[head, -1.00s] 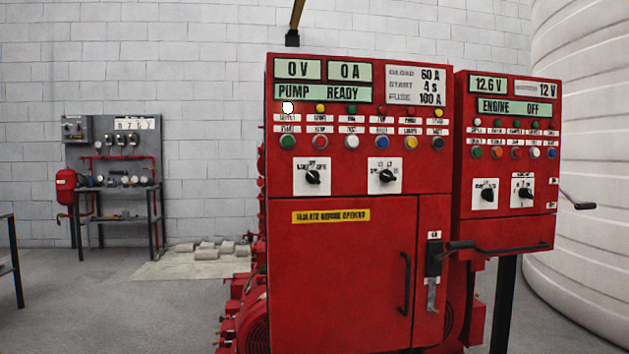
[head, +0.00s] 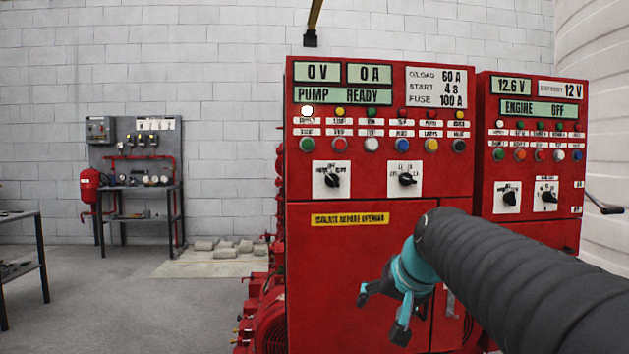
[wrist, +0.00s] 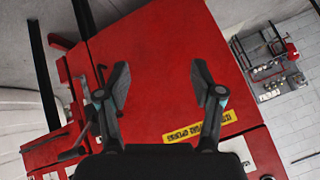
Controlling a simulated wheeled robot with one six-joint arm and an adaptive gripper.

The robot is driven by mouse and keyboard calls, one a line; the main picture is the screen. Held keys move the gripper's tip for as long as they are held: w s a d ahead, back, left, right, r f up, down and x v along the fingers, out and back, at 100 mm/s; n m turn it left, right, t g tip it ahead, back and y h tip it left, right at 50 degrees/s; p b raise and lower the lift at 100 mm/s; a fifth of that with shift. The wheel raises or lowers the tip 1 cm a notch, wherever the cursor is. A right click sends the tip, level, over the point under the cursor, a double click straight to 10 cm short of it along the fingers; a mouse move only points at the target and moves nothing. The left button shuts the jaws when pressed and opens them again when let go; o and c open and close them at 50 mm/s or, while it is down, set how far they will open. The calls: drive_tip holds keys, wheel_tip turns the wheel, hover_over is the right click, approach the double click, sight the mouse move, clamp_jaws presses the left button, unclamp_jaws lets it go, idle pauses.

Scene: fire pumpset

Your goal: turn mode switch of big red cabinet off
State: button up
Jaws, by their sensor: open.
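The big red cabinet (head: 345,265) stands right of centre in the head view, with PUMP READY on its display. Two black rotary knobs on white plates sit below its button rows: a left knob (head: 332,180) and a right knob (head: 407,179). Their small labels are too blurred to read surely. My gripper (head: 381,315) is open and empty, below the knobs and in front of the lower door. In the wrist view my gripper (wrist: 161,72) has its fingers spread before the red cabinet (wrist: 150,50), which appears tilted; no knob shows clearly between them.
A smaller red cabinet (head: 530,226) with two more knobs adjoins on the right. My arm covers the door's right part and its handle. A yellow label (head: 350,219) is on the cabinet front.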

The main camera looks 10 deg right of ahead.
drive_tip(key=w+r+m+t+y, duration=0.1)
drive_tip(key=w+r+t, duration=0.1)
drive_tip(key=w+r, duration=0.35)
drive_tip(key=w+r+t, duration=0.1)
drive_tip(key=w+r, duration=0.2)
drive_tip(key=r, duration=0.6)
drive_tip(key=m+t+y, duration=0.1)
drive_tip(key=t+y, duration=0.1)
drive_tip(key=t, duration=0.1)
approach(335, 180)
drive_tip(key=p+x, duration=0.2)
drive_tip(key=x, duration=0.7)
drive_tip(key=shift+w+a, duration=0.15)
drive_tip(key=shift+w, duration=0.1)
drive_tip(key=c, duration=1.1)
